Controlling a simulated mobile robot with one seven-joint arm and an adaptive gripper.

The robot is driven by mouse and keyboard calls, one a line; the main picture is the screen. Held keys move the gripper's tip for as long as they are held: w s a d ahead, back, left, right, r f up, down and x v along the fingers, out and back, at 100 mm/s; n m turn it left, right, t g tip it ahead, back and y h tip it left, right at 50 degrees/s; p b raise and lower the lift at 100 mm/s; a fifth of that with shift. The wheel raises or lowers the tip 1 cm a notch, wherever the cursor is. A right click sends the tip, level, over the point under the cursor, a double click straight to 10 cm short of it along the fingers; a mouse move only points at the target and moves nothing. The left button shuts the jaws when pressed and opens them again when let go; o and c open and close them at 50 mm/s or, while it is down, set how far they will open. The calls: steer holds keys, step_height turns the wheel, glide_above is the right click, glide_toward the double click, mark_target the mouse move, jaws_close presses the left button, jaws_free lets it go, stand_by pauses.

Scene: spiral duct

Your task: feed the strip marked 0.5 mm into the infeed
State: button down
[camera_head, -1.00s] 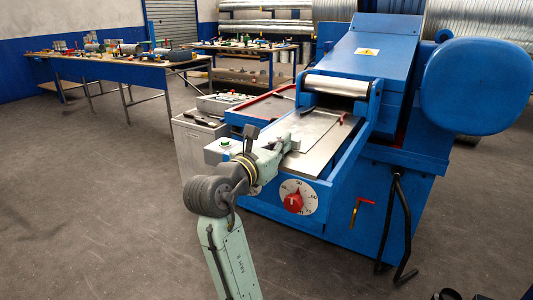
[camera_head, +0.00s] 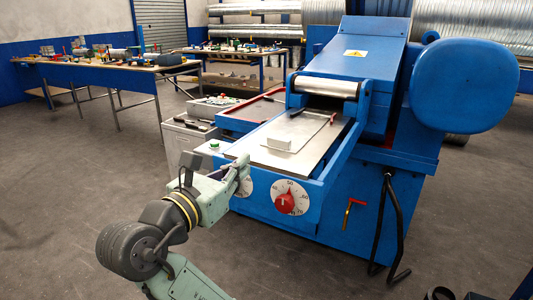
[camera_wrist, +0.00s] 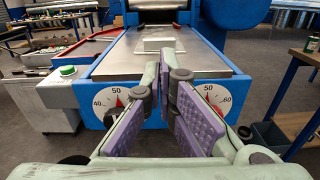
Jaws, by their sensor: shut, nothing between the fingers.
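A thin metal strip (camera_head: 305,125) lies flat on the infeed table of the blue machine (camera_head: 375,60). A small pale block (camera_head: 277,143) sits at its near end; it also shows in the wrist view (camera_wrist: 159,44). No 0.5 mm marking can be read. The infeed roller (camera_head: 325,86) spans the far end of the table, above a dark opening. The strip's far edge lies near that opening; whether it enters cannot be told. My gripper (camera_head: 246,165) is shut and empty, just off the table's near left edge. In the wrist view its purple-padded fingers (camera_wrist: 168,75) point at the table.
A red knob (camera_head: 285,203) on a numbered dial is on the machine's front. A small dark tool (camera_head: 331,118) lies at the strip's right edge. A red-edged tray (camera_head: 255,108) and a grey cabinet (camera_head: 190,133) stand left. A black crank (camera_head: 390,230) hangs at right.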

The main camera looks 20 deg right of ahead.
steer(key=b, duration=0.2)
glide_toward(280, 141)
steer(key=shift+s+a+r, duration=0.1)
steer(key=shift+s+a, duration=0.1)
steer(key=shift+a, duration=0.1)
steer(key=shift+w+d+b, duration=0.35)
steer(key=shift+d+b, duration=0.15)
steer(key=shift+d, duration=0.1)
steer(key=p+x, duration=0.2)
steer(key=x, duration=0.3)
steer(key=shift+w+d+p, duration=0.1)
steer(key=shift+p, duration=0.2)
steer(key=shift+w+d, duration=0.35)
steer(key=shift+d, duration=0.05)
steer(key=shift+x, duration=1)
steer(key=shift+a, duration=0.1)
